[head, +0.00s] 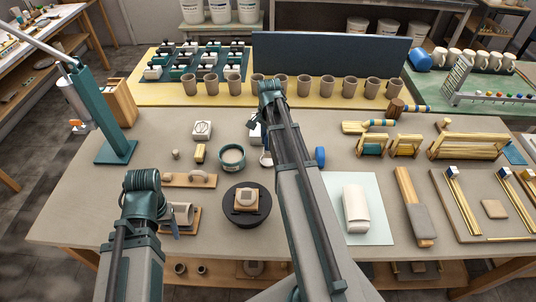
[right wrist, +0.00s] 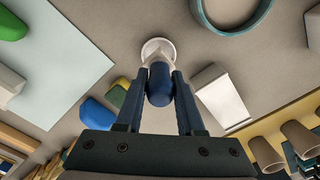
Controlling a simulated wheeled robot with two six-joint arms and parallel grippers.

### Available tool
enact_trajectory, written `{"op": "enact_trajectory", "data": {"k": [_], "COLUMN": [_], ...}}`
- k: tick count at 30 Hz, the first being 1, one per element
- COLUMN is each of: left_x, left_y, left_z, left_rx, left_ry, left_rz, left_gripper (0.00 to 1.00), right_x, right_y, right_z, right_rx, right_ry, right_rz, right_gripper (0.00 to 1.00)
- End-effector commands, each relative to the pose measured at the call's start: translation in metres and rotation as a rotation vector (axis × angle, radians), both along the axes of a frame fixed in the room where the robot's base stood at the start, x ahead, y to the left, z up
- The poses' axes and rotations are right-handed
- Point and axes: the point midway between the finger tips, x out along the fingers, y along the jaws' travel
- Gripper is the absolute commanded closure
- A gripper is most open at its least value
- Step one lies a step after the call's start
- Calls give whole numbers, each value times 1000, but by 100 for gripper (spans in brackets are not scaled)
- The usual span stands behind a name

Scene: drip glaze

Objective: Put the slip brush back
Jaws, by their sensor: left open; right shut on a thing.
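My right gripper (right wrist: 158,85) is shut on the slip brush (right wrist: 159,84), which shows a blue rounded end and a paler part beyond. A small round white dish (right wrist: 146,45) lies beyond it in the right wrist view; I cannot tell whether they touch. In the head view the white dish (head: 265,160) shows beside my right arm, which hides the brush. The teal bowl (head: 232,168) stands left of the dish, and also shows in the right wrist view (right wrist: 261,17). My left gripper (head: 173,228) is open, low at the front left, its fingers mostly hidden.
A dark turntable (head: 229,214) bears a small clay piece. A blue sponge (head: 320,157) lies right of my right arm. A white box (right wrist: 221,95) is close to the right gripper. Several brown cups (head: 303,86) stand behind. A pale mat (head: 372,231) with a white roll lies at right.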

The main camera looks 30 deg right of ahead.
Motion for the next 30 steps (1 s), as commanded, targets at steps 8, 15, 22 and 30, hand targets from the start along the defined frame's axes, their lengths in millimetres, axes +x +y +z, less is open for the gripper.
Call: {"op": "enact_trajectory", "data": {"k": [8,15,22,30], "left_x": [0,0,0,0], "left_y": [0,0,0,0], "left_z": [-11,-39,-37,-40], "left_rx": [0,0,0,0], "left_ry": [0,0,0,0], "left_rz": [0,1,0,0], "left_gripper": [35,35,35,35], "right_x": [0,0,0,0], "right_y": [0,0,0,0], "right_z": [-11,-39,-37,-40], "right_rx": [0,0,0,0], "right_ry": [0,0,0,0], "right_rz": [0,0,0,0], "right_gripper": [100,100,100,52]}}
